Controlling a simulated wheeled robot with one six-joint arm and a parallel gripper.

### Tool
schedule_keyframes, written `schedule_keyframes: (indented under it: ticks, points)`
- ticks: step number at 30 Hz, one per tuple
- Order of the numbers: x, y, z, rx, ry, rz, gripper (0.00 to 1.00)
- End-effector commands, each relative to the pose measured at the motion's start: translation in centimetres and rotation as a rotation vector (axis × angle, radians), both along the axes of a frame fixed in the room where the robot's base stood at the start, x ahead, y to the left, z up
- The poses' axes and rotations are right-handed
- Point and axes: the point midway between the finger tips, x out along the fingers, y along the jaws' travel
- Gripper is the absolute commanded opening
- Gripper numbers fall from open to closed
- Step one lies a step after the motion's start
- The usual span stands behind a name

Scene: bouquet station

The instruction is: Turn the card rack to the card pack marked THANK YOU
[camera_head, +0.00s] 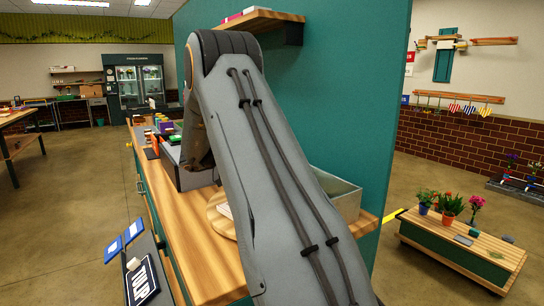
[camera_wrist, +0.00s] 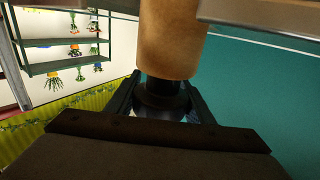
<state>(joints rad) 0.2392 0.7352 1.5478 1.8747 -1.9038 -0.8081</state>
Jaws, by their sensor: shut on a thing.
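In the wrist view my gripper (camera_wrist: 162,92) is shut on a thick light-brown wooden post (camera_wrist: 172,42); the fingers sit at either side of its dark lower part. The post looks upright along the view, and its far end runs out of the picture. I cannot tell for sure which part of the card rack it is. In the head view my arm hides the gripper and most of what it holds. A round wooden disc (camera_head: 217,216) with a white piece on it shows beside my arm on the counter. No THANK YOU marking is readable.
The wooden counter (camera_head: 185,222) stands against a green wall (camera_head: 345,100). A grey bin (camera_head: 342,195) is behind my arm, and small coloured items (camera_head: 163,125) stand at the counter's far end. A low table (camera_head: 460,250) with potted flowers is at the right. Open floor lies left.

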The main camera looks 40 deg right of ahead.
Motion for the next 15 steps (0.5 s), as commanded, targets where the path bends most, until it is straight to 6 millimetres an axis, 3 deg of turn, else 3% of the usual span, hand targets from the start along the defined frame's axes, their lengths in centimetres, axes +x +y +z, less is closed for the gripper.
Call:
schedule_keyframes:
  ticks: [15]
  points:
    - [-0.86, -0.32, 0.21, -0.005, -0.003, -0.091, 0.07]
